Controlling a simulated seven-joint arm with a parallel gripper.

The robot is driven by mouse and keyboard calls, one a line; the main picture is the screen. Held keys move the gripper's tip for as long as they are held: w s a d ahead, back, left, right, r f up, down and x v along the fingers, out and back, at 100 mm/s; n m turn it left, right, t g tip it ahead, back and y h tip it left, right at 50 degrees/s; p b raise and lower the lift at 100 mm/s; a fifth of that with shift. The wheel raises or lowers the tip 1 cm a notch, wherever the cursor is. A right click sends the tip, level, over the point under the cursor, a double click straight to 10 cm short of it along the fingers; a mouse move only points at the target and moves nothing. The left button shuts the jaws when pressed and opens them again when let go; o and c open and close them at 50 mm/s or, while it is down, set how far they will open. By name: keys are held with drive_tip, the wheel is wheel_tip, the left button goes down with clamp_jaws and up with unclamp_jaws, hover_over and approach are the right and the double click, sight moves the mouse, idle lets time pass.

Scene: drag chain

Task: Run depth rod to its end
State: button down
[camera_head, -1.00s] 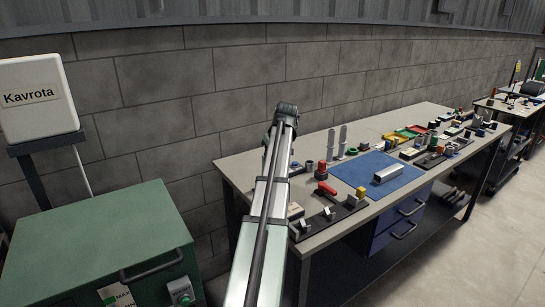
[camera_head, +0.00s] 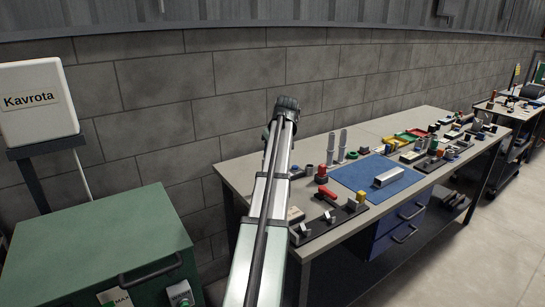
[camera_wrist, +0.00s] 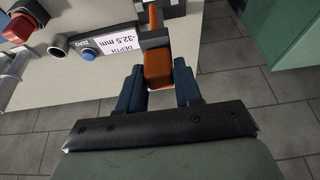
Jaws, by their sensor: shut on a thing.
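In the wrist view, a depth gauge has a pale display (camera_wrist: 110,56) reading "DEPTH -32.5 mm", with a blue button marked ZERO beside it. An orange block (camera_wrist: 158,70) sits at the near end of a dark grey piece, and more orange shows beyond it. My gripper (camera_wrist: 159,67) has dark blue fingers on both sides of the orange block and is shut on it. The fingertips reach up to the dark grey piece. I cannot make out a separate rod tip.
A workbench (camera_head: 235,180) carries a blue mat (camera_head: 350,178) with a silver bar (camera_head: 389,177) and several small parts and fixtures. A green cabinet (camera_head: 110,240) stands at the left. In the wrist view a red knob (camera_wrist: 16,28) is at upper left; floor tiles lie below.

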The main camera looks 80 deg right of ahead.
drive_tip(key=shift+d+r, duration=0.1)
drive_tip(key=shift+r, duration=0.15)
drive_tip(key=c, duration=1.1)
unclamp_jaws()
drive_tip(key=shift+o, duration=1.3)
drive_tip(key=v, duration=1.3)
drive_tip(key=shift+r, duration=0.35)
